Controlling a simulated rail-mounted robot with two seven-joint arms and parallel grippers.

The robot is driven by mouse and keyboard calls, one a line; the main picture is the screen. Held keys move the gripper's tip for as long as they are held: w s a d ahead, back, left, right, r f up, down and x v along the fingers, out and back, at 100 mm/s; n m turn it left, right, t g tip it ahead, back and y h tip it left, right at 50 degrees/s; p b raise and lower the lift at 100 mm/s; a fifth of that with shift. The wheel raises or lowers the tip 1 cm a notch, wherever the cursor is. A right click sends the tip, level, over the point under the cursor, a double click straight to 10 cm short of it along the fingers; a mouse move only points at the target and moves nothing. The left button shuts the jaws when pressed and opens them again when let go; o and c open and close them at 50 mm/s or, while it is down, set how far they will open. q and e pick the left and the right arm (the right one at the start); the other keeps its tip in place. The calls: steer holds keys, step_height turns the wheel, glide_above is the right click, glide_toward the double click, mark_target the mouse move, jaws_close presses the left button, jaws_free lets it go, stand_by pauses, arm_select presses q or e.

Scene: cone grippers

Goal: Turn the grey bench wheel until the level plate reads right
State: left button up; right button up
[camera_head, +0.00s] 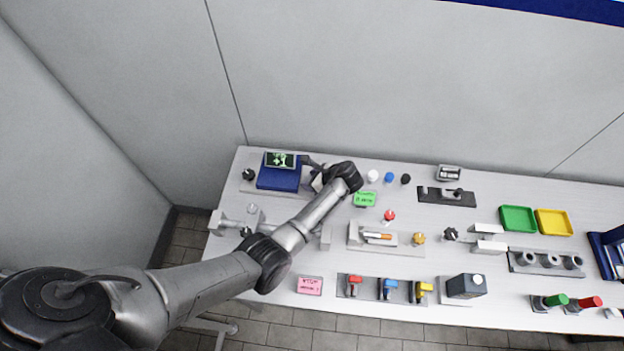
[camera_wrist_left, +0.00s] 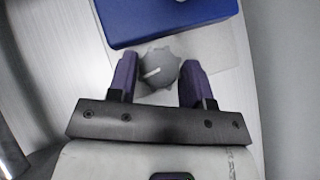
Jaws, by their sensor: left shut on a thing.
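The grey wheel (camera_wrist_left: 160,68) is a lobed knob with a white pointer line, on a light plate beside a blue box (camera_wrist_left: 170,18), in the left wrist view. My left gripper (camera_wrist_left: 158,80) is shut on it, with one purple finger on each side. In the head view, my left gripper (camera_head: 317,182) is just right of the blue box (camera_head: 277,180), and the arm and gripper hide the wheel. A small dark display (camera_head: 281,160) with green marks sits on the box; its reading is too small to tell. I cannot tell for sure which part is the level plate. My right gripper is not in view.
A black knob (camera_head: 248,174) is left of the box. A green sign (camera_head: 365,199) and several coloured buttons lie right of my gripper. A pink sign (camera_head: 310,285) is near the front edge. Green (camera_head: 518,219) and yellow (camera_head: 554,222) trays stand at the right.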

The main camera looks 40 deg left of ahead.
arm_select(q)
steer(key=shift+w+n+g+h+b, duration=0.15)
steer(key=shift+n+g+h+b, duration=0.15)
steer(key=shift+n+g, duration=0.75)
steer(key=n+g+b, duration=0.1)
steer(key=n, duration=0.2)
steer(key=shift+w+a+f+g+h+b, duration=0.1)
steer(key=shift+w+g+h+b, duration=0.05)
steer(key=shift+g+h+b, duration=0.25)
steer(key=n+g+h+b, duration=0.1)
steer(key=n, duration=0.1)
steer(key=n+g+h+b, duration=0.1)
steer(key=n+b, duration=0.1)
steer(key=shift+w+a, duration=0.1)
steer(key=shift+a, duration=0.05)
steer(key=shift+a+n+g+h+b, duration=0.1)
steer(key=shift+n+g+h+b, duration=0.55)
steer(key=shift+n+h+b, duration=0.7)
steer(key=o, duration=0.9)
